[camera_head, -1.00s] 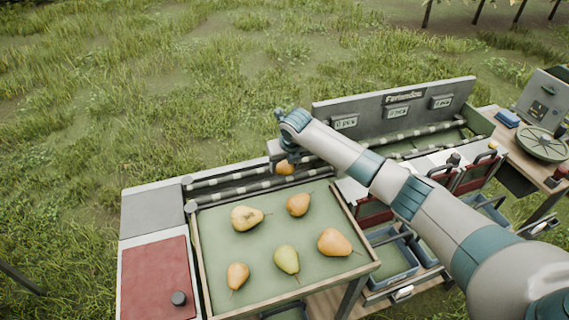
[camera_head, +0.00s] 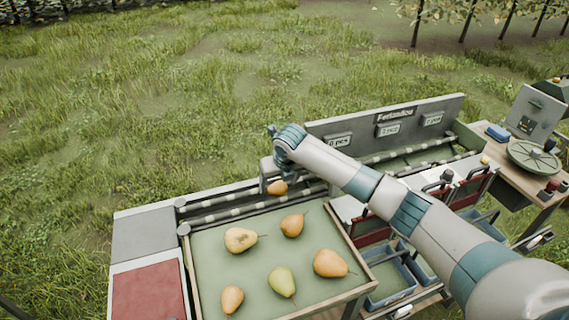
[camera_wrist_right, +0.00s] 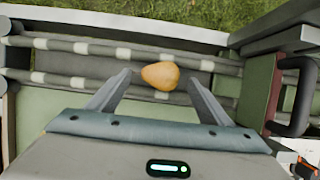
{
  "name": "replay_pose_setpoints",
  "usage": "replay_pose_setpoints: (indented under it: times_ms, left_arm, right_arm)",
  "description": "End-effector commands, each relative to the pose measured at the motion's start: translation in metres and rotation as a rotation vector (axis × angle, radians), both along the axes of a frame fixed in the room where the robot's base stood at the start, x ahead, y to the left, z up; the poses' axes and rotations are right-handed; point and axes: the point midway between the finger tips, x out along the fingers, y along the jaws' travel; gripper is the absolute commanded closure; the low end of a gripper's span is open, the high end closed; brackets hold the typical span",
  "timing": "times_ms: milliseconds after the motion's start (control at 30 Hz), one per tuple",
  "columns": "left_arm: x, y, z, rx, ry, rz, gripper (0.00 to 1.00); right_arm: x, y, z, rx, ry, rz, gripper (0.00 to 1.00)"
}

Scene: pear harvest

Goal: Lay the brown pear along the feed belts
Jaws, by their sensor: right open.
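The brown pear (camera_head: 277,187) lies on the striped feed belts (camera_head: 232,212) behind the sorting tray. In the right wrist view the pear (camera_wrist_right: 160,75) lies lengthwise along the belts (camera_wrist_right: 97,48), between the two fingers of my right gripper (camera_wrist_right: 158,84). Those fingers are open, with a gap on each side of the pear. In the head view my right gripper (camera_head: 268,172) is just above and behind the pear, its fingers mostly hidden. My left gripper is not in view.
The green tray (camera_head: 215,290) holds several yellow and brownish pears. A red panel (camera_head: 148,293) is at the left. A grey board (camera_head: 360,125) with count displays stands behind the belts to the right. Blue crates (camera_head: 392,277) sit below at the right.

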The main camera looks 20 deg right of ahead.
Motion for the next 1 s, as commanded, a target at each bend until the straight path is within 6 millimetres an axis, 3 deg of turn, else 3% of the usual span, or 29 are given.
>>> replay_pose_setpoints:
  times_ms: [700,1000]
  left_arm:
    - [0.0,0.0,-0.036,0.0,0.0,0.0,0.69]
    - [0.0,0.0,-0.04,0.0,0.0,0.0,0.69]
  right_arm:
    - [-0.05,-0.002,0.122,-0.002,-0.004,0.001,0.27]
    - [-0.059,-0.002,0.142,0.0,-0.001,0.001,0.27]
